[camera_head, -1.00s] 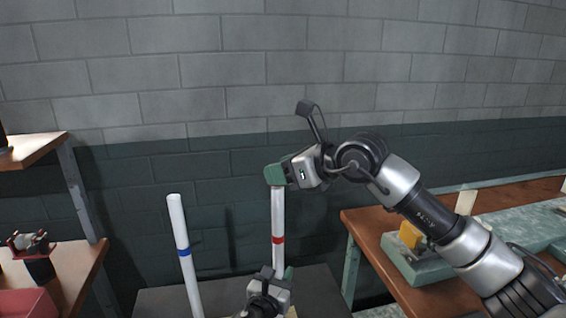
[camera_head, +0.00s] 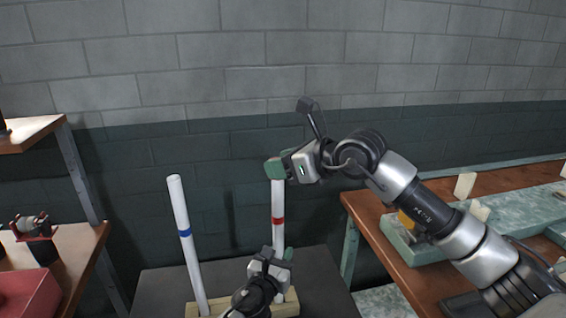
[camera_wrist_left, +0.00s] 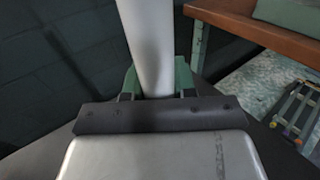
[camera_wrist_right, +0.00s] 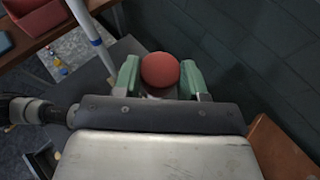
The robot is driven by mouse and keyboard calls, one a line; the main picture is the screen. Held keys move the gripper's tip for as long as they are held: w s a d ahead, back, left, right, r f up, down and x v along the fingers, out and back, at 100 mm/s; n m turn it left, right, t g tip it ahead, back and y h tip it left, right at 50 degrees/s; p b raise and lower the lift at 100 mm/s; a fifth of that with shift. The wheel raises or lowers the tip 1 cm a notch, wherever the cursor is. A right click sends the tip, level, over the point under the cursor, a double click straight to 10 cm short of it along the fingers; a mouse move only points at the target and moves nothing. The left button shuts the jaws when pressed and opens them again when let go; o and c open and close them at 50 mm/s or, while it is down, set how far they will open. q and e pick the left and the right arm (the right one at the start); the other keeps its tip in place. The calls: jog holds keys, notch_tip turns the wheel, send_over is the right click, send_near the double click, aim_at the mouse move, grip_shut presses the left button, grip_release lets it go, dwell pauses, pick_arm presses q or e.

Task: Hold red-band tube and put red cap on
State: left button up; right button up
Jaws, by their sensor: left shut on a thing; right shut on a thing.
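The red-band tube (camera_head: 278,198) stands upright in the head view, with its red band near mid-height. My left gripper (camera_head: 279,252) is shut on the tube below the band; the tube also shows between its fingers in the left wrist view (camera_wrist_left: 148,45). My right gripper (camera_head: 276,169) is shut on the red cap at the tube's top. The round red cap (camera_wrist_right: 160,69) shows between the green fingers in the right wrist view. The fingers hide the joint of cap and tube, so I cannot tell how far the cap is on.
A blue-band tube (camera_head: 181,225) leans slightly to the left. A wooden block (camera_head: 290,304) is at the tubes' base on a dark table (camera_head: 165,285). A red bin (camera_head: 28,292) sits on the left shelf. A wooden bench (camera_head: 385,245) is at the right.

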jog(key=o, duration=1.1)
jog(key=shift+c, duration=0.2)
jog(key=v, duration=1.2)
